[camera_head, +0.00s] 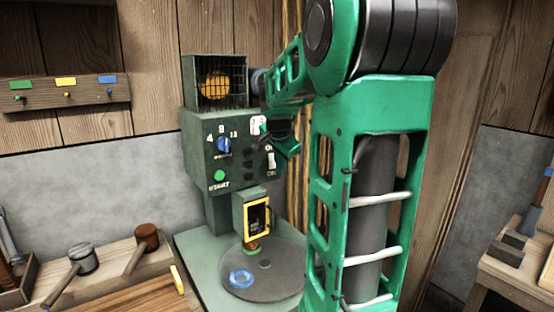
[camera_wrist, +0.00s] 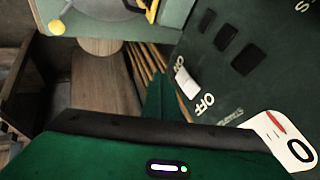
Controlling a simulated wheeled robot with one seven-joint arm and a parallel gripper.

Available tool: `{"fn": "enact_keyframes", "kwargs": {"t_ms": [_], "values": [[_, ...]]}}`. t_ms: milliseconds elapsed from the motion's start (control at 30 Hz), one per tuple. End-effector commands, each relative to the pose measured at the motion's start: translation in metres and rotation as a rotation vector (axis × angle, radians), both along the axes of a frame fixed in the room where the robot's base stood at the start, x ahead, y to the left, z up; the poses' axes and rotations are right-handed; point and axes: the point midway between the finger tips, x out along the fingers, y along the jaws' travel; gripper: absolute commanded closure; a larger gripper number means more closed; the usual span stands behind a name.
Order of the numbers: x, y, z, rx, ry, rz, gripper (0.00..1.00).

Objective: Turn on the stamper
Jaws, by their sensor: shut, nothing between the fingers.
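The stamper (camera_head: 196,150) is a dark green machine with a control panel. The panel has a blue dial (camera_head: 223,145), a green START button (camera_head: 219,176) and a white switch (camera_head: 271,160) between ON and OFF labels. The white switch also shows in the wrist view (camera_wrist: 187,83); I cannot tell which way it is set. My gripper (camera_head: 291,152) is shut and empty, just right of the switch in the head view. In the wrist view, the green fingertips (camera_wrist: 163,100) are left of the switch, with a visible gap between them.
Below the panel are a yellow-framed stamping head (camera_head: 257,216) and a round plate (camera_head: 266,281) with a blue ring (camera_head: 240,278). Mallets (camera_head: 82,260) lie on the left bench. My arm hides the stamper's right side.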

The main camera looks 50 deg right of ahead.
Motion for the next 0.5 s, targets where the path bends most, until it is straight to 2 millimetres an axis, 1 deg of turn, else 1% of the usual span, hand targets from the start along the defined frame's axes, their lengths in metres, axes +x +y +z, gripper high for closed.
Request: {"fn": "enact_keyframes", "kwargs": {"t_ms": [33, 200, 300, 500], "values": [[0.008, -0.002, -0.001, 0.000, 0.001, 0.002, 1.00], [0.024, -0.005, -0.002, -0.001, 0.000, 0.002, 1.00], [0.029, -0.006, -0.002, -0.002, -0.001, 0.001, 1.00], [0.030, -0.007, -0.002, -0.001, 0.000, 0.001, 1.00]]}}
